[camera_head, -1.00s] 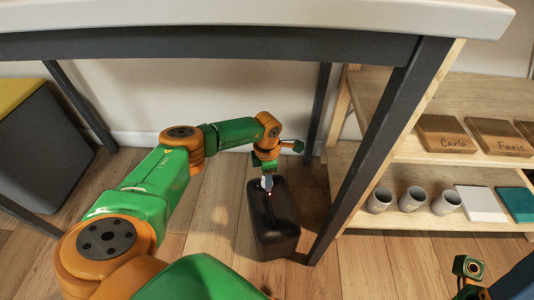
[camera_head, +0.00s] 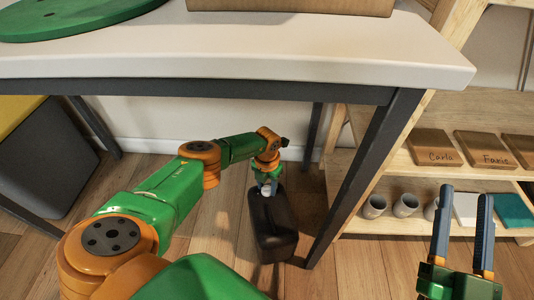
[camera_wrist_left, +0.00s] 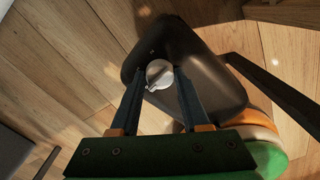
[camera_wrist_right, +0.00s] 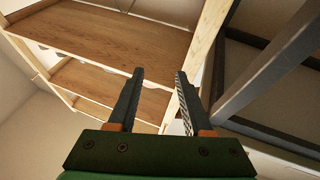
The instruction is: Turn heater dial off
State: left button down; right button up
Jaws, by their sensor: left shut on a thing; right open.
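The heater (camera_head: 272,225) is a dark box on the wooden floor under the table. Its round, light grey dial (camera_wrist_left: 159,74) sits on top, with a raised bar across it, in the left wrist view. My left gripper (camera_head: 267,188) reaches down to the top of the heater. In the left wrist view its fingers (camera_wrist_left: 158,76) are on either side of the dial and shut on it. My right gripper (camera_head: 463,195) is raised in front of the shelf, open and empty; its spread fingers also show in the right wrist view (camera_wrist_right: 156,75).
A white table top (camera_head: 230,60) with dark legs stands over the heater. A table leg (camera_head: 370,175) is close to its right. A wooden shelf (camera_head: 400,165) with cups (camera_head: 405,205) and name boards (camera_head: 433,150) stands at the right.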

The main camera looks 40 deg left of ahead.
pick_arm(q)
jog(key=shift+n, duration=0.7)
pick_arm(e)
jog(key=shift+w+d+f+g+h, duration=0.1)
jog(key=shift+w+f+g+h, duration=0.3)
jog(key=shift+f, duration=0.5)
jog(key=shift+w+d+f+g+h, duration=0.1)
jog(key=shift+w+f+g, duration=0.05)
jog(key=shift+f+g, duration=0.6)
jog(key=shift+f, duration=0.1)
jog(key=shift+t, duration=0.25)
pick_arm(q)
jog(key=shift+c, duration=1.9)
grip_release()
